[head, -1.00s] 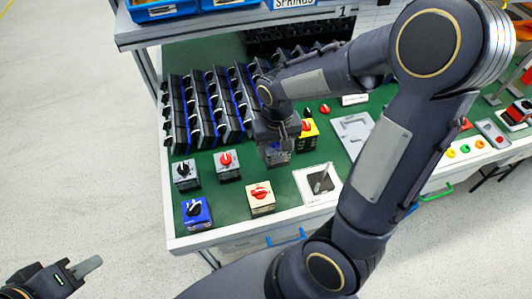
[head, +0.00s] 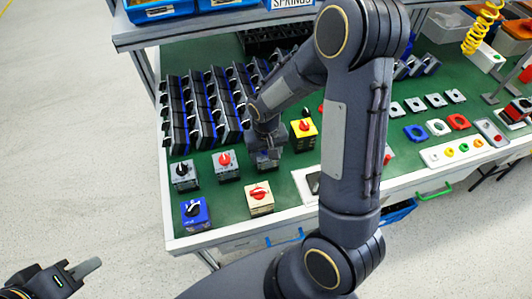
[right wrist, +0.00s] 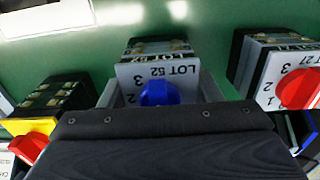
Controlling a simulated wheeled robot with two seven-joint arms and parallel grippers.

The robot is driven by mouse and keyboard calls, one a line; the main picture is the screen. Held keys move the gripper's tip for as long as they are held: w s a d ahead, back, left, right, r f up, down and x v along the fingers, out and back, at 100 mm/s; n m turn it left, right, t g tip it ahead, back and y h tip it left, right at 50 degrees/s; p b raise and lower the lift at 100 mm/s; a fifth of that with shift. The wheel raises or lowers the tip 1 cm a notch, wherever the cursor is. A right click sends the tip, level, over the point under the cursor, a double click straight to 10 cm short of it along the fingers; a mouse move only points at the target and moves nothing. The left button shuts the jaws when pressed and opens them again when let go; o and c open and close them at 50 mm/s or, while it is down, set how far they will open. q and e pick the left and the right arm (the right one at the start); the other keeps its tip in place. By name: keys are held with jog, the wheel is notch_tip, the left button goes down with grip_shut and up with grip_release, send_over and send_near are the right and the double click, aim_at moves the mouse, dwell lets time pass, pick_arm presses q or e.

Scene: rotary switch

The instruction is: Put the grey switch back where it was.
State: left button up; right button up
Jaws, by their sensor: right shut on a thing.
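The grey switch (right wrist: 160,75) has a blue knob (right wrist: 158,93) and a label reading LOT 52. In the right wrist view it sits between the fingers of my right gripper, which is shut on it. In the head view the right gripper (head: 267,150) hides most of the switch (head: 268,161). They are between the grey red-knobbed switch and the yellow switch. I cannot tell whether the switch's base touches the green table. My left gripper (head: 75,272) is at the lower left, away from the table; its opening is unclear.
Nearby stand a grey red-knobbed switch (head: 226,166), a yellow switch (head: 304,133), a grey black-knobbed switch (head: 184,175), a blue switch (head: 195,213) and a cream switch (head: 260,198). Rows of dark modules (head: 205,108) stand behind. A white-framed plate (head: 305,184) is partly hidden by my right arm.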

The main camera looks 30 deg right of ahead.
jog(key=o, duration=1.2)
jog(key=shift+f, duration=0.1)
notch_tip(320, 180, up, 12)
jog(key=shift+s+r+p, duration=0.1)
jog(key=shift+r+p, duration=0.05)
jog(key=shift+p, duration=0.2)
jog(key=s+a+r+t+y, duration=0.2)
jog(key=s+r, duration=0.2)
jog(key=s, duration=0.4)
jog(key=s+a+r+n+t+y, duration=0.1)
jog(key=s+a+r+t, duration=0.1)
jog(key=s, duration=0.6)
jog(key=shift+s+r+t+y, duration=0.4)
jog(key=shift+r+t, duration=0.4)
jog(key=shift+r, duration=0.15)
